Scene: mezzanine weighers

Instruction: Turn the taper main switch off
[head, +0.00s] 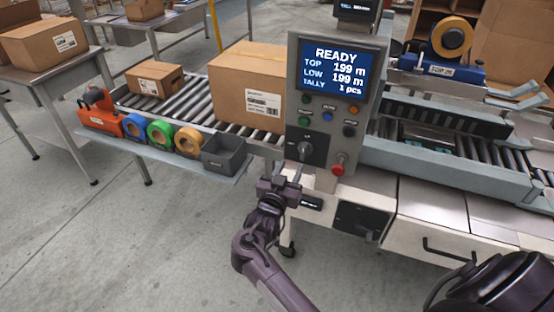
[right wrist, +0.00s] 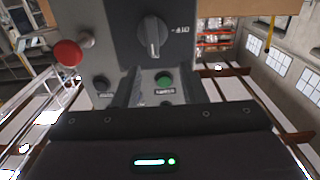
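A dark rotary switch (head: 305,149) sits low on the grey control panel (head: 296,72). Its handle looks roughly vertical. In the right wrist view, the knob (right wrist: 152,37) is upside down, with a small white marking beside it. The knob matches a main switch, but its label is too small to read in the head view. My right gripper (head: 291,172) is just below and in front of the knob, with its fingers apart and nothing between them. In the wrist view the fingertips (right wrist: 156,80) stop short of the knob. My left gripper is not in view.
A red mushroom button (head: 338,165) sticks out to the right of the knob. A green button (head: 303,118) and a black button (head: 349,130) are above. A black box with another knob (head: 366,228) is on the cabinet below. The screen (head: 335,70) reads READY.

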